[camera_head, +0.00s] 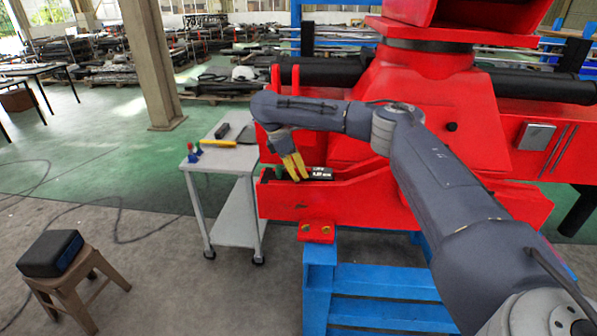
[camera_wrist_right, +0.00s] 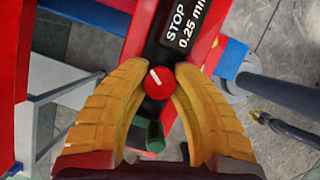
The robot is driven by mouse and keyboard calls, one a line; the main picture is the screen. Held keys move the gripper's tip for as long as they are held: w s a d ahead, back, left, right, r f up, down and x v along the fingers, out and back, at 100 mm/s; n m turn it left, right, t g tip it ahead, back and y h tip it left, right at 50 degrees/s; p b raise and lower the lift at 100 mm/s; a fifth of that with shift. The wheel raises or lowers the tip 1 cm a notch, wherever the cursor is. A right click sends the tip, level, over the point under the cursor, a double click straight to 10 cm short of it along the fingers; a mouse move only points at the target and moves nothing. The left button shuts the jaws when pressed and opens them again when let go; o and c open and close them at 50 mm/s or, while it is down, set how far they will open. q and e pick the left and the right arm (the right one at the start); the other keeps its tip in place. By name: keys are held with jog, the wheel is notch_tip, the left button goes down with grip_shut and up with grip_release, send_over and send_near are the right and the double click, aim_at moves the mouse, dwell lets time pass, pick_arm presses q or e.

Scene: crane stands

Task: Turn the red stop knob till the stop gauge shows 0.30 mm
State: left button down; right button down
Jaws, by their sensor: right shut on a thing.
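The red stop knob (camera_wrist_right: 157,84) is round with a white pointer line, which tilts up and to the left in the right wrist view. My right gripper (camera_wrist_right: 158,76) has its yellow fingers shut on the knob, one on each side. The black stop gauge (camera_wrist_right: 188,22) beside it reads STOP 0.25 mm. In the head view the gauge (camera_head: 319,173) sits on the red crane beam, just right of my right gripper (camera_head: 298,178). The knob is hidden by the fingers there. My left gripper is not in view.
A grey trolley (camera_head: 232,161) with small tools stands left of the red crane part (camera_head: 345,205), which rests on a blue stand (camera_head: 375,285). A stool (camera_head: 75,283) with a black case (camera_head: 50,253) stands at the lower left. A dark green cylinder (camera_wrist_right: 155,137) lies near the knob.

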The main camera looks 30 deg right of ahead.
jog(key=shift+d+n, duration=0.1)
jog(key=shift+n, duration=0.4)
jog(key=shift+t, duration=0.3)
jog(key=c, duration=1)
grip_release()
jog(key=v, duration=1.2)
jog(key=shift+f, duration=0.1)
